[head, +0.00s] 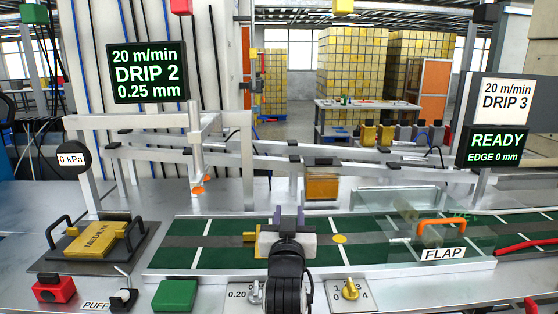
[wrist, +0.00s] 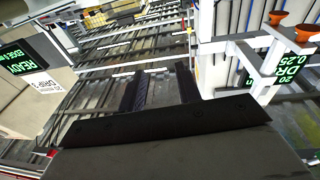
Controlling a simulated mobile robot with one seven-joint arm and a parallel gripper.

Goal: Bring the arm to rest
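My gripper (head: 288,213) stands over the green belt (head: 218,257) at the middle of the head view, its two fingers pointing away from me. In the wrist view my gripper (wrist: 160,82) shows two dark fingers with a clear gap between them, and nothing is held. My arm rises from the lower edge of the head view and hides part of the belt and the front panel. Whether the fingers touch anything cannot be told.
A clear cover with an orange handle (head: 442,224) and a FLAP label stands right. A yellow MEDIUM block (head: 95,239) lies left. A green button (head: 175,295), a yellow knob (head: 351,290) and a red button (head: 54,289) line the front. A metal frame (head: 150,124) rises behind.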

